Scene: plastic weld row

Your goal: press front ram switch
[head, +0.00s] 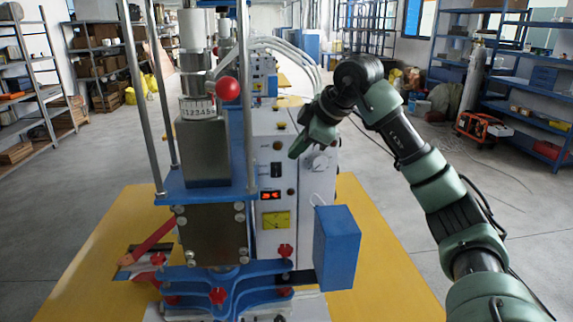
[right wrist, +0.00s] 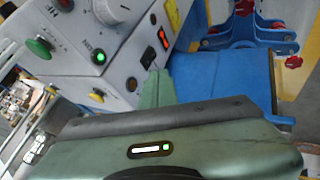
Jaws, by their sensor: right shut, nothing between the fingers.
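The front press stands on a yellow table, with a white control box (head: 300,133) behind it. The box face carries a black switch (head: 276,170), a lit red display (head: 271,195) and a yellow meter (head: 276,221). No label marks the ram switch legibly. My right gripper (head: 294,153) is shut and empty, in front of the box's upper panel in the head view. In the right wrist view its green fingers (right wrist: 157,88) point at the panel, below a black switch (right wrist: 148,57) and the red display (right wrist: 162,39). Contact cannot be told. My left gripper is out of view.
A blue box (head: 337,247) stands at the press's right, below my right gripper. The press has upright rods and a red ball knob (head: 227,88). More machines stand behind.

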